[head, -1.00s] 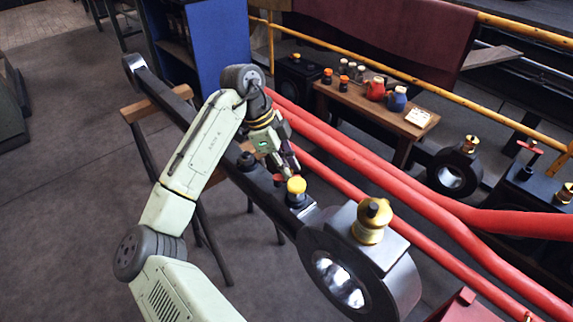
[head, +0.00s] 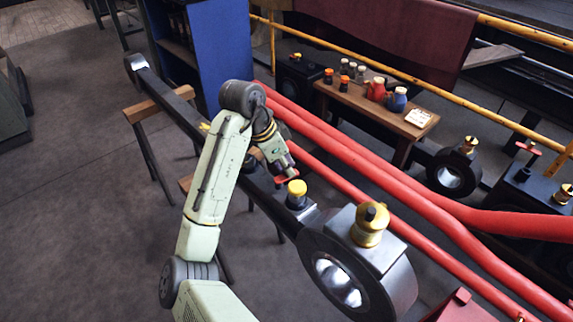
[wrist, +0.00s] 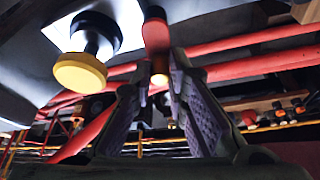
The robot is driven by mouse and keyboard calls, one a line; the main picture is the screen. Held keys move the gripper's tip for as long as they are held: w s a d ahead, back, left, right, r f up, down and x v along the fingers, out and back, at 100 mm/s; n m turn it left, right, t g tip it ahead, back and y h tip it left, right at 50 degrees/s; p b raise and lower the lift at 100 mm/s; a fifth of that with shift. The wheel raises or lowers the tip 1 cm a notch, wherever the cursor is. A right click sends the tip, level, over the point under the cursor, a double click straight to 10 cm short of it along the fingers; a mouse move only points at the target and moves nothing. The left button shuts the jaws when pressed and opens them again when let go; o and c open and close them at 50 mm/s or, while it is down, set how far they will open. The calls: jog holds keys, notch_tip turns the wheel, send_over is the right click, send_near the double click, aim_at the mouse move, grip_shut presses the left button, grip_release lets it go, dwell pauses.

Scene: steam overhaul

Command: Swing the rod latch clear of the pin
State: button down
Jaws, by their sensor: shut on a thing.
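The long black rod (head: 173,103) lies diagonally across the head view. A yellow-capped pin (head: 297,192) stands on it near its big end; the cap (wrist: 80,73) hangs at upper left in the wrist view. The red latch handle (head: 288,180) is just up-left of this pin in the head view. My gripper (head: 285,170) is shut on the red handle. In the wrist view the red handle (wrist: 156,32) runs between my purple-padded fingers (wrist: 158,78). The latch's far end is hidden, so I cannot tell how it meets the pin.
Trestles (head: 148,108) hold the rod up. Red pipes (head: 380,180) run close behind it. A bench (head: 385,115) with jars and a yellow rail (head: 500,113) stand beyond. A blue-sided cabinet (head: 222,50) is at the back. The floor (head: 80,220) at left is open.

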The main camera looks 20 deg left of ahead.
dwell(0.4)
jog(key=c, duration=1.6)
grip_release()
jog(key=shift+o, duration=0.2)
jog(key=shift+r, duration=0.15)
jog(key=v, duration=1.1)
jog(key=shift+a+r, duration=0.2)
jog(key=shift+r, duration=0.15)
jog(key=shift+s, duration=0.15)
